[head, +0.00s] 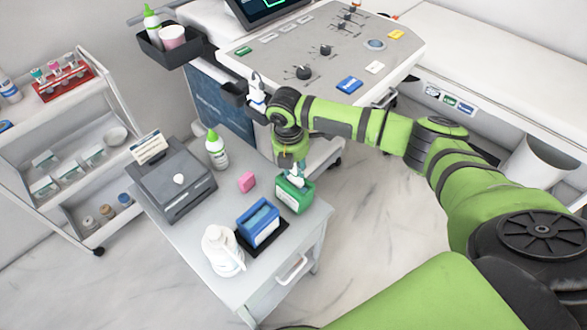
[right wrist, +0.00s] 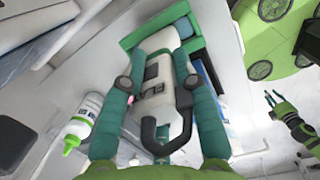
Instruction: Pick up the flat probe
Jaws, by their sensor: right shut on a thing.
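My right gripper (head: 291,172) is over the front right part of the small white table, just above a green box (head: 296,196). In the right wrist view its teal fingers (right wrist: 163,105) are shut on the sides of a white and grey probe (right wrist: 157,72) with a black cable loop at its near end. The probe's far end points toward the green box (right wrist: 135,38); I cannot tell whether it is still inside. In the head view the gripper hides most of the probe. My left gripper (right wrist: 276,98) shows small at the right wrist view's right edge, its fingers apart and empty.
The ultrasound console (head: 330,50) stands close behind the arm.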

